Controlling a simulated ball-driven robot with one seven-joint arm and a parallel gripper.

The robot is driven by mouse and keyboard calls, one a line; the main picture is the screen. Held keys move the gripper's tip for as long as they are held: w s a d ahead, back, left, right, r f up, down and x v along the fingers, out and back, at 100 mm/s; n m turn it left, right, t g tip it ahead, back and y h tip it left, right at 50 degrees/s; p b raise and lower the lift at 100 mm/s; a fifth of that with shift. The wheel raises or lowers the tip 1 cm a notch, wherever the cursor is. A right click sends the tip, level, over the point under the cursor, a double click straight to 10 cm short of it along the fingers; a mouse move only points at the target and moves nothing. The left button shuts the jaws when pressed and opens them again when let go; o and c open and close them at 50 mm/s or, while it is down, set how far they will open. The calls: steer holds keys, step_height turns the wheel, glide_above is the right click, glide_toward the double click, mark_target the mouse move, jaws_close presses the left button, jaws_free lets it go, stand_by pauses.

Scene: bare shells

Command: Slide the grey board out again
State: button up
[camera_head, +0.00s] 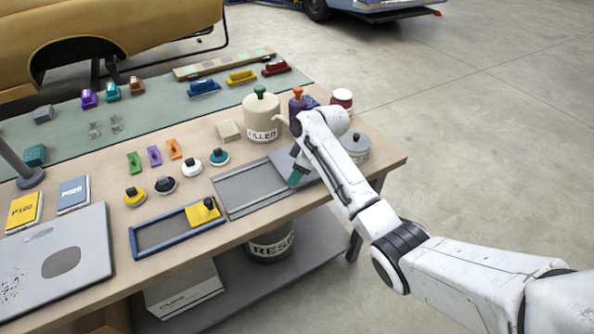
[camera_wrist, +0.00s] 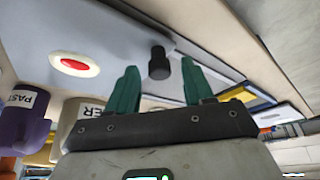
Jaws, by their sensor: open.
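The grey board (camera_head: 283,158) lies flat on the bench at the right end of a grey rectangular frame (camera_head: 218,196), partly hidden behind my arm. In the wrist view the grey board (camera_wrist: 115,45) shows a dark upright knob (camera_wrist: 158,65) and a red spot ringed in white. My gripper (camera_head: 295,178) is low over the board's near side. In the wrist view my gripper (camera_wrist: 160,75) has its two green fingers spread, with the knob in line between them. No grip on the knob shows. How deep it sits between the fingers cannot be told.
Bare bench (camera_head: 385,158) remains at the right end.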

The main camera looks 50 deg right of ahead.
steer(key=shift+c, duration=0.2)
jaws_close()
stand_by(0.4)
